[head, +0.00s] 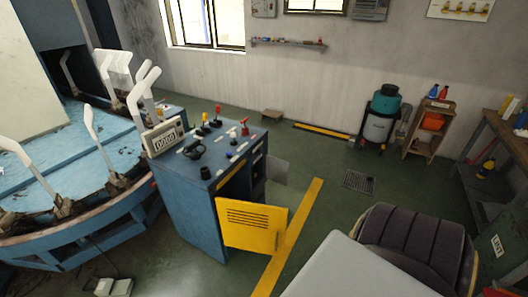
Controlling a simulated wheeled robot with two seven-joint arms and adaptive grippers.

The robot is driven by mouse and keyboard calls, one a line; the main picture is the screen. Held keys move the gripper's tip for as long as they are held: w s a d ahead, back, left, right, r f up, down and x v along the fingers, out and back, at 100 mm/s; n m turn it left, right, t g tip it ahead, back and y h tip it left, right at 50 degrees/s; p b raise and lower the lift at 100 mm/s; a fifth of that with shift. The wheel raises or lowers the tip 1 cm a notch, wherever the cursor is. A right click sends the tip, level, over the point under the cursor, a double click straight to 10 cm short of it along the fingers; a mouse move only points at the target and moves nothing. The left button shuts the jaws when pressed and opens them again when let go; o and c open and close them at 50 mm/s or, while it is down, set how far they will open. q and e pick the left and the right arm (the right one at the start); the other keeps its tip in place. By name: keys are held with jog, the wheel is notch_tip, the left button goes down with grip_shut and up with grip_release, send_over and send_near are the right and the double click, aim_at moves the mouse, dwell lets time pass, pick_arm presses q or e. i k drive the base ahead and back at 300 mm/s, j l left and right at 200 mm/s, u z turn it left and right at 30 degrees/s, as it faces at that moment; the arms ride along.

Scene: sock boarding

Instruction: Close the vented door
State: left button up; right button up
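The vented door (252,222) is a yellow panel with dark slots near its top. It stands open, swung out from the lower front of the blue control cabinet (190,212) in the middle of the head view. The cabinet's top carries levers, knobs and a small display box (164,138). Neither of my grippers is in view, so their distance from the door and their state are hidden.
A grey panel (277,169) sticks out beyond the cabinet. A dark ribbed, seat-like object (412,240) fills the lower right. A blue round platform with white levers is at left. A workbench (505,140) stands far right.

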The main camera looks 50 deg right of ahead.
aim_at(255, 227)
jog(key=z, duration=1.3)
